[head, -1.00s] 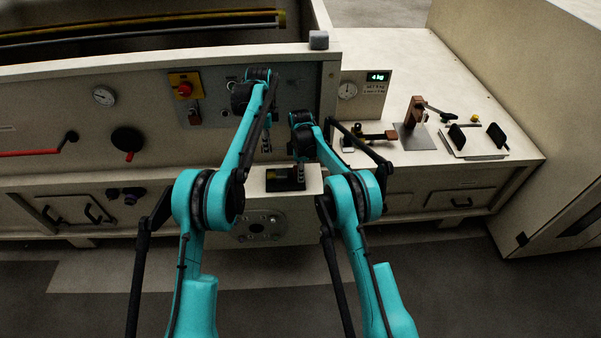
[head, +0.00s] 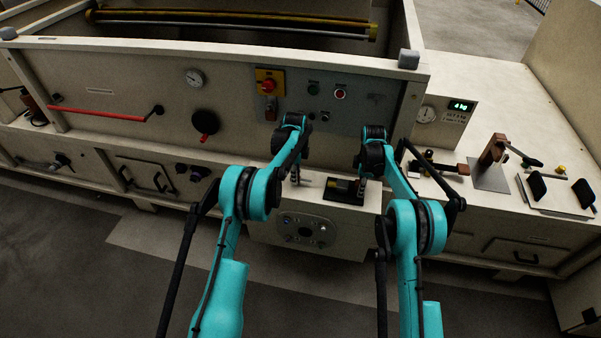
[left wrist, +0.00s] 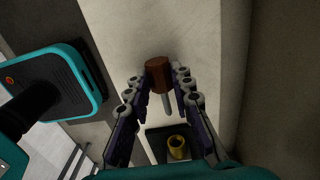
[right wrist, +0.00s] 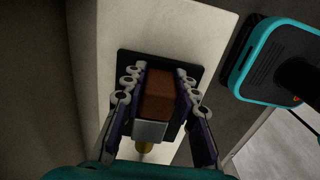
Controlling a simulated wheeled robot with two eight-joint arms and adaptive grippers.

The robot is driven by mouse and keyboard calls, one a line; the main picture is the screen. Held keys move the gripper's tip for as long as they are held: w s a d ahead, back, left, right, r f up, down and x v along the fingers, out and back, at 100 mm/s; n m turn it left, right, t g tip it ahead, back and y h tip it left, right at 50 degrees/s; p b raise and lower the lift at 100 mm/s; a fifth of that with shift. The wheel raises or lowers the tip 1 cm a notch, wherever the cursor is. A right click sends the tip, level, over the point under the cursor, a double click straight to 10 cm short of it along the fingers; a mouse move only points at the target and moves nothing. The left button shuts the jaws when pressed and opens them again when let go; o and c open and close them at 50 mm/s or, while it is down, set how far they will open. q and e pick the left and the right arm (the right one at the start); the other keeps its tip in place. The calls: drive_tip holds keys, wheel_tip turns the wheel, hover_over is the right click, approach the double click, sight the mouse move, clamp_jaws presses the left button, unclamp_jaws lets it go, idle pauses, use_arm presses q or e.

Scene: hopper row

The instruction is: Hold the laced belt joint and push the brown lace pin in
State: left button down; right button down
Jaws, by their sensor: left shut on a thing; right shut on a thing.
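My left gripper (head: 295,174) is shut on the brown lace pin (left wrist: 158,72); its brown head is between the fingertips and its grey shank (left wrist: 167,103) sticks out. The pin is held left of the black plate (head: 330,194), apart from it. My right gripper (head: 361,186) is shut on a brown block with a grey metal face (right wrist: 158,95), seemingly the laced belt joint, over the black plate. A yellow cylinder (right wrist: 146,149) shows beside the block, and also in the left wrist view (left wrist: 177,146). The pin's hole is not visible.
The black plate lies on a small pale ledge (head: 265,184) jutting from the machine. A control panel with a red knob (head: 267,86) stands behind. To the right are a brown-topped stand (head: 493,150) and a plate with two black pads (head: 553,201).

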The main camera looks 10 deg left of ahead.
use_arm(q)
drive_tip(key=shift+d, duration=2.3)
idle(0.4)
drive_tip(key=c, duration=1.9)
unclamp_jaws()
clamp_jaws()
